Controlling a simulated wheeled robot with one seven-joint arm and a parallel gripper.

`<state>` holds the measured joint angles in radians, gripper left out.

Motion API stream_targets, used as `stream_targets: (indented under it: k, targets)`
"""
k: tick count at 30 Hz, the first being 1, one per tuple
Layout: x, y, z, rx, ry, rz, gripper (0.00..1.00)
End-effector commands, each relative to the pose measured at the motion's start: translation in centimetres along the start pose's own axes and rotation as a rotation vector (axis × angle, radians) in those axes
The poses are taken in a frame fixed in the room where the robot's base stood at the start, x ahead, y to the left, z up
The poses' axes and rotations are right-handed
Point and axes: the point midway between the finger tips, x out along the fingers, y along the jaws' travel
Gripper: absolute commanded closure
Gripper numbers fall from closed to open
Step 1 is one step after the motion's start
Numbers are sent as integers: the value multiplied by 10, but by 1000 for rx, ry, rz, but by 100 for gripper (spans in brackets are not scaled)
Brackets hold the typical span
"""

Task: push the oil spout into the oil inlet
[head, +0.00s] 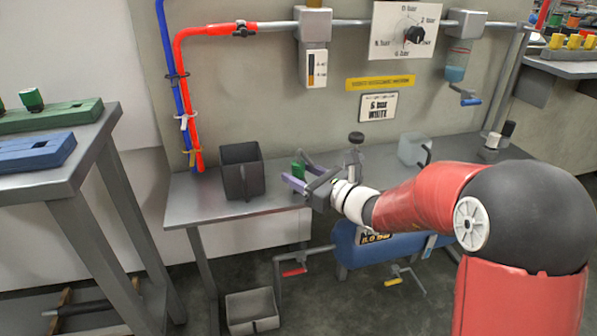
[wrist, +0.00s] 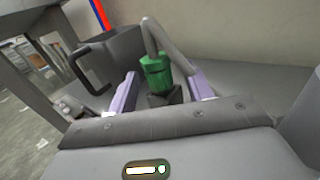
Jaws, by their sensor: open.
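A green fitting with a grey bent tube rising from it, which looks like the oil spout, shows in the wrist view (wrist: 157,68) and as a small green shape in the head view (head: 298,171). It stands over a dark grey block (wrist: 166,98). My gripper (wrist: 158,76) is open, with one lavender finger on each side of the green part. Whether either finger touches it I cannot tell. In the head view my gripper (head: 301,175) is low over the grey bench. I cannot tell for certain which part is the oil inlet.
A dark grey jug (head: 241,172) stands left of my gripper on the bench (head: 205,205). A dark-knobbed post (head: 355,150) and a translucent container (head: 412,148) stand to the right. A blue tank (head: 375,243) is below.

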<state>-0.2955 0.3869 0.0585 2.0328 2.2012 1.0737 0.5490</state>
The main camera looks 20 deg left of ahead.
Motion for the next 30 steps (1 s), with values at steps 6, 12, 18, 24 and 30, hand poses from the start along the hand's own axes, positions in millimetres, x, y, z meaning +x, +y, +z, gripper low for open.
stream_targets:
  k: [6,12,18,24,30]
  targets:
    - [12,0,0,0,1,-1,49]
    - [12,0,0,0,0,-1,57]
    - [11,0,0,-1,0,-1,83]
    - [11,0,0,-1,0,-1,96]
    - [11,0,3,-2,-1,-1,96]
